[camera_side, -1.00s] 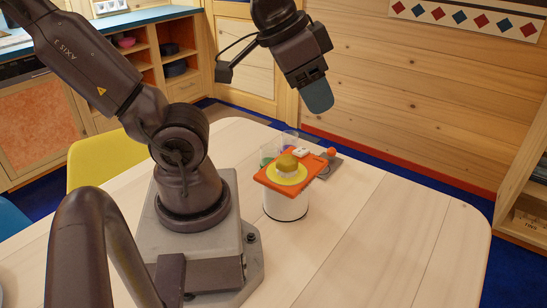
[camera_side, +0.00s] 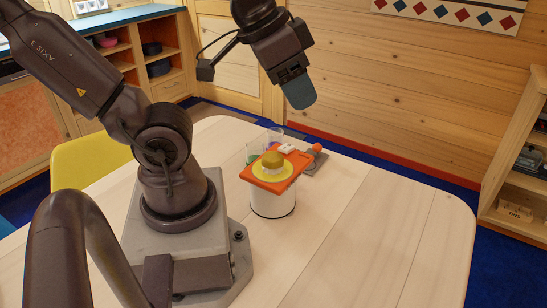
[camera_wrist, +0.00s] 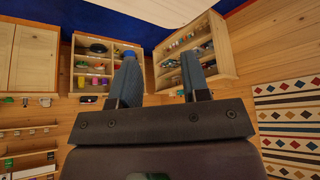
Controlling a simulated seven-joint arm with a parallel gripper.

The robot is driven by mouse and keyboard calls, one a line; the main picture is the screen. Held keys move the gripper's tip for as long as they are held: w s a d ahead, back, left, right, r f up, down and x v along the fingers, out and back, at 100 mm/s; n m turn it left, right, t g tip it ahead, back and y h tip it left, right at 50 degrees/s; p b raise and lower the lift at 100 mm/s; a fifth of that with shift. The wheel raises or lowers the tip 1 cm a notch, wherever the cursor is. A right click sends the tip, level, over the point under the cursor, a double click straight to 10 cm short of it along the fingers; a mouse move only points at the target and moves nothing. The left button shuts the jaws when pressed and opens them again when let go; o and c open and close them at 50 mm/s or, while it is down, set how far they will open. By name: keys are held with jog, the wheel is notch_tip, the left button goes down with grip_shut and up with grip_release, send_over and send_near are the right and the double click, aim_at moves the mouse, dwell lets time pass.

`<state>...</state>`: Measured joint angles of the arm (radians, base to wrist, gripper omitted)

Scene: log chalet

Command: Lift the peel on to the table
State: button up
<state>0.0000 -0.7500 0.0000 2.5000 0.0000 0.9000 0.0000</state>
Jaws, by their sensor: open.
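The peel (camera_side: 289,182) looks like a flat orange board with a slot near its far right end. It rests on top of a white cylinder (camera_side: 272,204) standing on the table (camera_side: 350,230). On the board lie a yellow disc (camera_side: 258,174) with a rounded olive-yellow thing (camera_side: 272,160) on it, and a small white block (camera_side: 287,149). My gripper (camera_side: 300,98) is high above and behind the board, apart from it. In the wrist view my gripper (camera_wrist: 162,72) shows two spread fingers with nothing between them; the peel is not seen there.
Clear cups with greenish (camera_side: 253,153) and purplish (camera_side: 275,136) tints stand close behind the board. A grey slab (camera_side: 314,165) with an orange knob (camera_side: 317,148) lies behind right. The table's right and front parts are clear. A yellow chair (camera_side: 85,158) stands at left.

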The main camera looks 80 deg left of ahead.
jog(key=o, duration=0.8)
jog(key=shift+o, duration=0.2)
